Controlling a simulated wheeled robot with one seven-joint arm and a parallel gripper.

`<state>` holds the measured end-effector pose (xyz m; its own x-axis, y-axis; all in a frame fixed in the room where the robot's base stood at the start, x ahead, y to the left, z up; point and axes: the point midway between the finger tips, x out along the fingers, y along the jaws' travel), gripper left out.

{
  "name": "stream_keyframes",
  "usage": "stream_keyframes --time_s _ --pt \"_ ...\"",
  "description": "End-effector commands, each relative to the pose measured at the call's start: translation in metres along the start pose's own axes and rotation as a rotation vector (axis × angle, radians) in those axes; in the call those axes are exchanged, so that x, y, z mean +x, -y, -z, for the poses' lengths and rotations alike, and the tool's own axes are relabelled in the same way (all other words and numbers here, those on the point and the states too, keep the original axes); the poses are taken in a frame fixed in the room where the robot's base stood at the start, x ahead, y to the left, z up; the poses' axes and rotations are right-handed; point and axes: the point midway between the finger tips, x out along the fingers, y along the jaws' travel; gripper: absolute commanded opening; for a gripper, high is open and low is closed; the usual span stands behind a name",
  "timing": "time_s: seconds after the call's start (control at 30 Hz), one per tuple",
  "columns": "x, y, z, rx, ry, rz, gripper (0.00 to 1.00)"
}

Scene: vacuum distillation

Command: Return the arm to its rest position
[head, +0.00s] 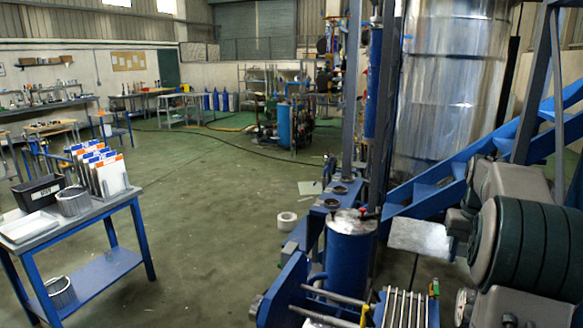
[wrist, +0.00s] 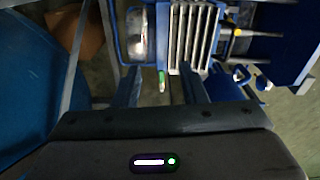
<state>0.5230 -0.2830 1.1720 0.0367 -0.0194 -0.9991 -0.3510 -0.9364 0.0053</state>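My gripper (wrist: 160,84) shows in the wrist view, with its two dark fingers apart. No object is visibly held between them. Beyond the gap is a small green-tipped fitting (wrist: 162,80), and past the fingertips is a set of parallel metal bars (wrist: 192,38) in a blue frame. My gripper does not show in the head view. There, the barred rack (head: 404,308) stands at the bottom, right of the middle.
A blue vessel (head: 350,260) and a large shiny metal tank (head: 450,90) crowd the right side, with a blue sloping beam (head: 490,150) in front. A blue table (head: 105,275) with trays and folders stands at left. The floor between (head: 215,210) is mostly clear.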

Motion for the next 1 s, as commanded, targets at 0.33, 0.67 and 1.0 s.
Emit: stream_keyframes --time_s 0.33,0.67,1.0 --pt "0.007 0.091 -0.079 -0.107 -0.064 0.004 0.38" --pt "0.047 0.162 -0.203 -0.232 -0.144 0.024 0.38" --pt "0.107 0.184 -0.306 -0.331 -0.205 0.054 0.38"
